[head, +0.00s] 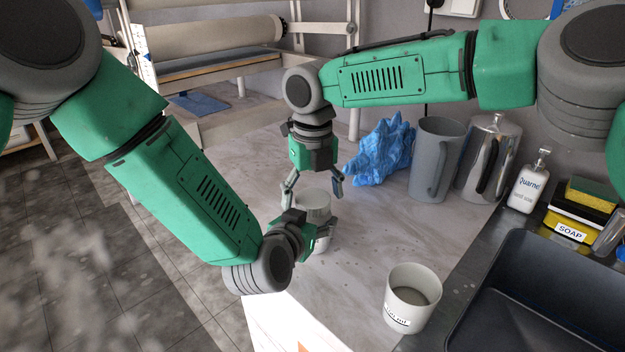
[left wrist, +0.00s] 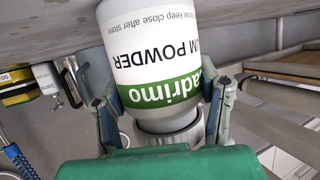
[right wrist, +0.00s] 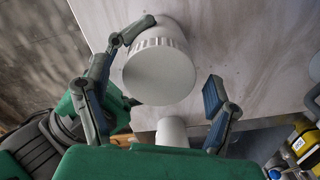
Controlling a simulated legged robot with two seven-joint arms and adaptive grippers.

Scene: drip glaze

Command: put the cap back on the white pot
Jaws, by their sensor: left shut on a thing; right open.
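The white pot (head: 318,243) stands on the worktop; its label with a green band shows upside down in the left wrist view (left wrist: 155,55). My left gripper (head: 308,236) is shut on the pot, its fingers on either side near the shoulder (left wrist: 163,112). A white cap (right wrist: 158,78) with a ribbed edge and flat top sits at the pot's top, between my right gripper's fingers. I cannot tell whether it is fully seated. My right gripper (head: 313,187) points down from above and is open, its right finger clearly apart from the cap.
A white labelled cup (head: 411,300) stands at the front right, beside a dark sink tray (head: 545,310).

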